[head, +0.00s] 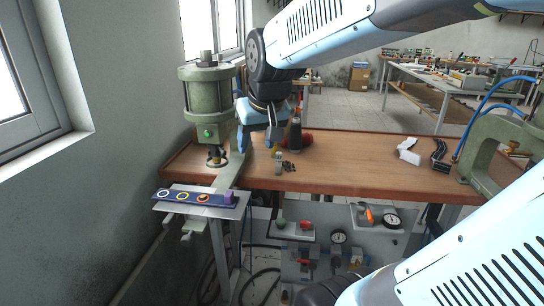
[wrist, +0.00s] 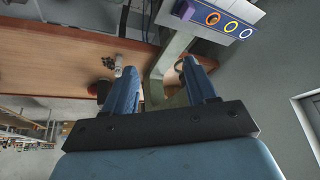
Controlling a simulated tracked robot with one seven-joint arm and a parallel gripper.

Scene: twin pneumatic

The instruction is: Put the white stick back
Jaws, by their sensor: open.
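A small pale upright piece (head: 278,158) stands on the wooden bench, just right of my gripper; it may be the white stick, but it is too small to be sure. It also seems to show in the wrist view (wrist: 118,64), left of my left finger. My gripper (head: 256,146) is open and empty, over the bench beside the green press. In the wrist view my two fingers (wrist: 160,68) are spread apart with nothing between them. A blue strip (head: 181,198) with white, yellow and orange rings and a purple block lies on a metal plate at the bench's left front.
A green press (head: 206,105) stands at the left near the wall, and another (head: 500,150) at the right. A dark bottle-like thing (head: 295,135) and small black bits (head: 289,167) lie near the pale piece. White pieces (head: 409,152) lie further right. The bench middle (head: 350,165) is clear.

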